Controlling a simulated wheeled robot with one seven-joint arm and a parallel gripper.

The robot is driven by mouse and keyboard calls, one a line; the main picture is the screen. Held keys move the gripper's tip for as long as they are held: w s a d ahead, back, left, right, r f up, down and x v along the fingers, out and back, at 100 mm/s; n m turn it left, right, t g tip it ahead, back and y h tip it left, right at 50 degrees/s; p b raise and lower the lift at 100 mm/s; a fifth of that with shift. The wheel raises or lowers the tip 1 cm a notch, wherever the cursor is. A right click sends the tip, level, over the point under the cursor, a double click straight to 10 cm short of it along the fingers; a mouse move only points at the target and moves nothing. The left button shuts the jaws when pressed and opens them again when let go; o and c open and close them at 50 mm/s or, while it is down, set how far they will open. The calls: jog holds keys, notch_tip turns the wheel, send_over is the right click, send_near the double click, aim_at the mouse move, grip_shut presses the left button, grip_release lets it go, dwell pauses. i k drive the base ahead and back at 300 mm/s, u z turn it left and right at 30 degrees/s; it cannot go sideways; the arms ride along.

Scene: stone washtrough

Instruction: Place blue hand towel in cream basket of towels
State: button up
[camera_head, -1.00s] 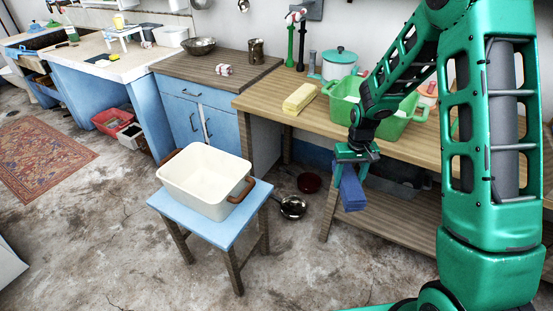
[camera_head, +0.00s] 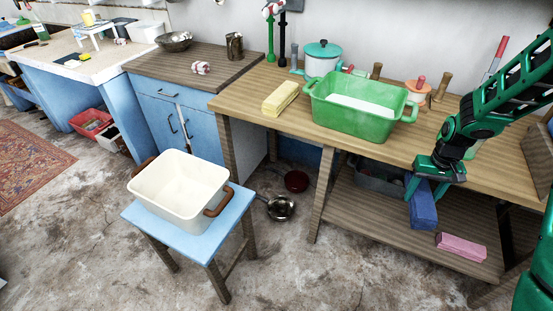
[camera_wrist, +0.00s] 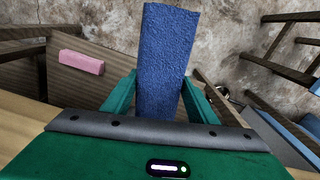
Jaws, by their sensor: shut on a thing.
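My gripper (camera_head: 428,182) is shut on the blue hand towel (camera_head: 423,208), which hangs below the fingers in front of the wooden table. In the wrist view the blue towel (camera_wrist: 166,50) is a long folded block between the two green fingers (camera_wrist: 160,98). The cream basket (camera_head: 178,212) with brown handles stands on a small blue stool at the left, well apart from my gripper. Its inside looks empty in the head view.
A green tub (camera_head: 360,121) and a yellow folded towel (camera_head: 280,98) stand on the wooden table (camera_head: 300,125). A pink towel (camera_head: 461,247) lies on its lower shelf. A pan (camera_head: 280,208) lies on the floor beside the blue stool (camera_head: 205,242).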

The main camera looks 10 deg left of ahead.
aim_at(188, 202)
jog(key=z, duration=0.15)
jog(key=k, duration=1.55)
jog(key=u, duration=1.5)
jog(key=i, duration=1.05)
